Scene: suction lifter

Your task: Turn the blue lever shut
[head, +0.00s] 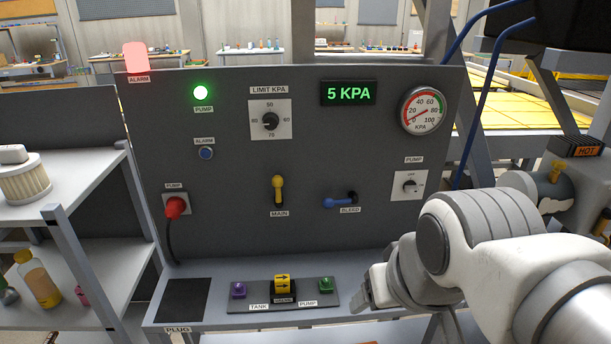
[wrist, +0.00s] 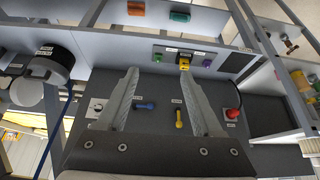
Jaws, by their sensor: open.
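The blue lever (head: 338,201), labelled BLEED, is on the upright dark panel, right of the yellow MAIN lever (head: 278,190). Its handle lies about level and points left from a dark pivot. My gripper (head: 372,290) is below and to the right of it, in front of the panel's lower shelf, and apart from it. In the wrist view the blue lever (wrist: 146,106) shows between the two open fingers of my gripper (wrist: 160,78), with the yellow lever (wrist: 179,117) beside it. Nothing is held.
The panel (head: 235,235) also carries a limit knob (head: 270,121), a PUMP switch (head: 408,185), a red plug (head: 175,207) and a gauge (head: 423,111). The display (head: 347,93) reads 5 KPA. Below, a strip (head: 240,307) holds purple, yellow and green parts. Shelves (head: 85,202) stand left.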

